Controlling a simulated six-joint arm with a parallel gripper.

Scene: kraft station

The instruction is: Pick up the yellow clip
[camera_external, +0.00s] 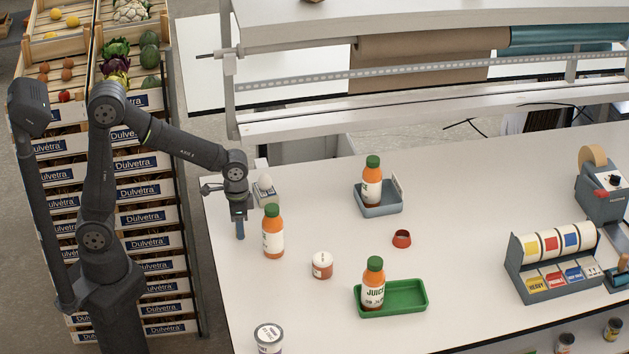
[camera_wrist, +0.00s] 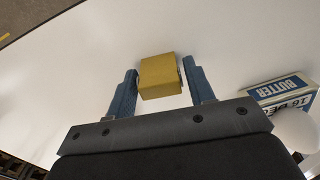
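In the wrist view, the yellow clip (camera_wrist: 159,77) shows as a yellow block on the white table (camera_wrist: 75,50). My gripper (camera_wrist: 160,84) is open, with one blue finger on each side of the clip. A narrow gap shows at the left finger; the right finger is very close, and I cannot tell if it touches. In the external view, my gripper (camera_external: 240,228) points down near the left edge of the table. The clip is not visible there.
A butter box (camera_wrist: 285,92) and a white egg-like object (camera_wrist: 295,128) lie close on the right in the wrist view. A juice bottle (camera_external: 273,232) stands right of my gripper. A white jar (camera_external: 322,265), green tray (camera_external: 408,305) and grey tray (camera_external: 390,207) are farther right.

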